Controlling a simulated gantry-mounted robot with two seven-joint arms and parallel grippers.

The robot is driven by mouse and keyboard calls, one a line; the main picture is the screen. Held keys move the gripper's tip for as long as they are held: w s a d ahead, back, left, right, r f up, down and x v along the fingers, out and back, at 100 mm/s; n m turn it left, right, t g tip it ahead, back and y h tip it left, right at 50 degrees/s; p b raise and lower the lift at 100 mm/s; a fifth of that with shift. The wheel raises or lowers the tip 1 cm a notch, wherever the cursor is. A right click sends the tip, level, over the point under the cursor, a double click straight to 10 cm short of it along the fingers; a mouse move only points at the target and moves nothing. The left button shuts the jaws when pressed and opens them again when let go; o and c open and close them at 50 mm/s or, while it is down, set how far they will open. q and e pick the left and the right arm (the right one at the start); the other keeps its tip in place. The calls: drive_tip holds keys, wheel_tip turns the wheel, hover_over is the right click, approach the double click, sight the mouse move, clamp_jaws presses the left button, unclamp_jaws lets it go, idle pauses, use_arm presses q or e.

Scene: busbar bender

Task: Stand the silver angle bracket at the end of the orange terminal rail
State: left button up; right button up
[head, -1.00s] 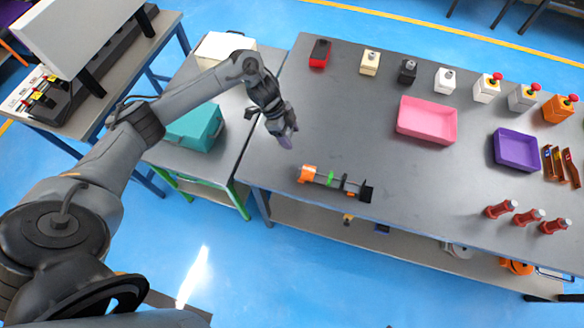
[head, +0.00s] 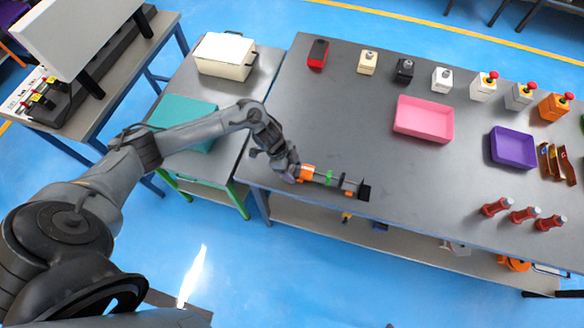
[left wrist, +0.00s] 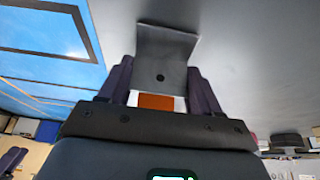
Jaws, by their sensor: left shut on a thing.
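The silver angle bracket (left wrist: 165,60) shows in the left wrist view, a bent grey plate with a small hole, held between the two dark fingers of my left gripper (left wrist: 162,85). In the head view my left gripper (head: 292,174) points down at the left end of the terminal rail (head: 338,182). The rail lies on the table with an orange block (head: 307,173) at its left end and green and black pieces along it. An orange patch (left wrist: 157,101) shows between the fingers, below the bracket. In the head view the gripper hides the bracket, so I cannot tell whether it touches the rail.
The grey table (head: 370,150) is clear behind the rail. A pink tray (head: 423,120) and a purple tray (head: 514,148) stand to the right. Several small boxes line the back edge. Red-brown posts (head: 523,214) stand at the right. The table's front edge is close to the rail.

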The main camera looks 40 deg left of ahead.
use_arm(q)
drive_tip(key=shift+f, duration=0.1)
drive_tip(key=o, duration=1.2)
drive_tip(key=shift+a+r, duration=0.15)
drive_tip(key=shift+r, duration=0.2)
drive_tip(key=v, duration=1)
drive_tip(key=s+d+r+n+t, duration=0.15)
drive_tip(key=d+t, duration=0.45)
drive_tip(key=d, duration=1.2)
drive_tip(key=s+a+n+g+y, duration=0.2)
drive_tip(key=s+a+n, duration=0.1)
drive_tip(key=s, duration=0.5)
drive_tip(key=s+a+r+n+g+y, duration=0.1)
drive_tip(key=s+a+n+g, duration=0.1)
drive_tip(key=s+a+n, duration=0.2)
drive_tip(key=s+n, duration=0.2)
drive_tip(key=s, duration=0.1)
drive_tip(key=shift+s+y+p, duration=0.4)
